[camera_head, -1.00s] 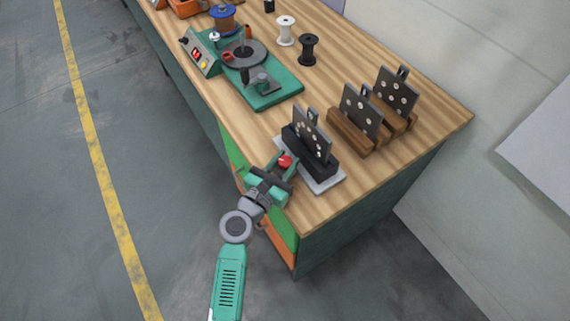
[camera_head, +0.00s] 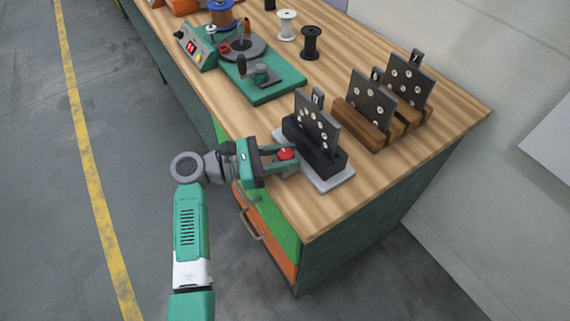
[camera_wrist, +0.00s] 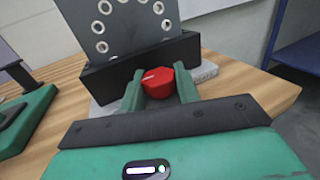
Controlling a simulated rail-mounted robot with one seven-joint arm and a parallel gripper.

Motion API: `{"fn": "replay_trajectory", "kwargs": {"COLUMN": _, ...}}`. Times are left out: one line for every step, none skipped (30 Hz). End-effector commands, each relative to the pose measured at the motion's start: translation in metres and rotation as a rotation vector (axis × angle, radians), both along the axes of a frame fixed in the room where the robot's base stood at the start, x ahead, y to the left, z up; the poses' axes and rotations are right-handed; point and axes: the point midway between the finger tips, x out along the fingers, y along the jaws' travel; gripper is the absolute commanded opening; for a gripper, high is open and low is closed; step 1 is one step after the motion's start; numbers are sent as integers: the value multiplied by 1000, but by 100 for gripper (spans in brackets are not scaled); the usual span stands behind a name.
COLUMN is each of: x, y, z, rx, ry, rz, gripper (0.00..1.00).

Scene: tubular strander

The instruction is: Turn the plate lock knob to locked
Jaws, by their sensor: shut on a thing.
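The red plate lock knob (camera_head: 285,154) is at the front of a black plate holder (camera_head: 325,155) on a light grey base (camera_head: 336,183). A dark plate with round holes (camera_head: 318,121) stands upright in the holder. My gripper (camera_head: 284,155) reaches in from the left, its green fingers on either side of the knob. In the wrist view the red knob (camera_wrist: 158,82) sits between the two fingertips, which are shut on it. A pale mark line shows on the knob's top. I cannot tell whether it reads locked.
Two more holed plates stand in a wooden rack (camera_head: 372,128) to the right. A green machine (camera_head: 245,65) with a turntable and spools stand further back. An orange drawer (camera_head: 262,230) with a handle is below the bench's front edge.

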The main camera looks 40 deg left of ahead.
Motion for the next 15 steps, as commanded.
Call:
{"fn": "replay_trajectory", "kwargs": {"x": 0, "y": 1, "z": -4, "rx": 1, "ry": -1, "rz": -16, "gripper": 9}}
{"fn": "replay_trajectory", "kwargs": {"x": 0, "y": 1, "z": -4, "rx": 1, "ry": -1, "rz": -27, "gripper": 9}}
{"fn": "replay_trajectory", "kwargs": {"x": 0, "y": 1, "z": -3, "rx": 1, "ry": -1, "rz": -39, "gripper": 9}}
{"fn": "replay_trajectory", "kwargs": {"x": 0, "y": 1, "z": -3, "rx": 1, "ry": -1, "rz": -47, "gripper": 9}}
{"fn": "replay_trajectory", "kwargs": {"x": 0, "y": 0, "z": -3, "rx": 1, "ry": 0, "rz": -55, "gripper": 9}}
{"fn": "replay_trajectory", "kwargs": {"x": 0, "y": 0, "z": -3, "rx": 1, "ry": 1, "rz": -64, "gripper": 9}}
{"fn": "replay_trajectory", "kwargs": {"x": 0, "y": 0, "z": -2, "rx": 0, "ry": 0, "rz": -69, "gripper": 9}}
{"fn": "replay_trajectory", "kwargs": {"x": 0, "y": 0, "z": -2, "rx": 0, "ry": 0, "rz": -74, "gripper": 9}}
{"fn": "replay_trajectory", "kwargs": {"x": 0, "y": 0, "z": -1, "rx": -1, "ry": 1, "rz": -78, "gripper": 9}}
{"fn": "replay_trajectory", "kwargs": {"x": 0, "y": 0, "z": -1, "rx": -1, "ry": 1, "rz": -81, "gripper": 9}}
{"fn": "replay_trajectory", "kwargs": {"x": 0, "y": 0, "z": -1, "rx": -1, "ry": 0, "rz": -83, "gripper": 9}}
{"fn": "replay_trajectory", "kwargs": {"x": 0, "y": 0, "z": -1, "rx": -1, "ry": 0, "rz": -85, "gripper": 9}}
{"fn": "replay_trajectory", "kwargs": {"x": 0, "y": 0, "z": 0, "rx": -1, "ry": 0, "rz": -86, "gripper": 9}}
{"fn": "replay_trajectory", "kwargs": {"x": 0, "y": 0, "z": 0, "rx": -2, "ry": 0, "rz": -87, "gripper": 9}}
{"fn": "replay_trajectory", "kwargs": {"x": 0, "y": 0, "z": 0, "rx": -2, "ry": 0, "rz": -88, "gripper": 9}}
